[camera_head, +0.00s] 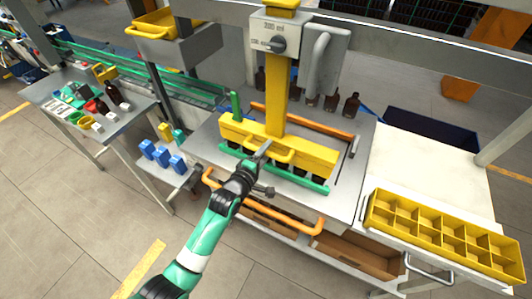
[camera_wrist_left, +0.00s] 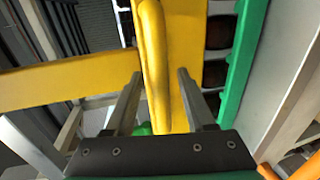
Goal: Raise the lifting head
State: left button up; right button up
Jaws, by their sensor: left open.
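The yellow lifting head (camera_head: 310,155) is a long bar at the foot of a yellow column (camera_head: 276,95), low over the station. A curved yellow handle (camera_head: 283,154) sticks out from its front; it also shows in the wrist view (camera_wrist_left: 153,40). My left gripper (camera_head: 264,150) is at the left part of this handle. In the wrist view, its two fingers (camera_wrist_left: 158,78) are apart, with the handle running between them. Whether a finger touches the handle is unclear. Dark bottles show partly below the bar. My right gripper is not in view.
Green rails (camera_head: 290,175) and orange rails (camera_head: 290,218) border the station. A grey control box (camera_head: 275,38) with a knob tops the column. A yellow divided crate (camera_head: 440,232) stands on the right table. Blue blocks (camera_head: 162,156) sit on a left shelf. Amber bottles (camera_head: 350,104) stand behind.

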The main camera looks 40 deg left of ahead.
pick_arm(q)
grip_shut()
dwell(1.4)
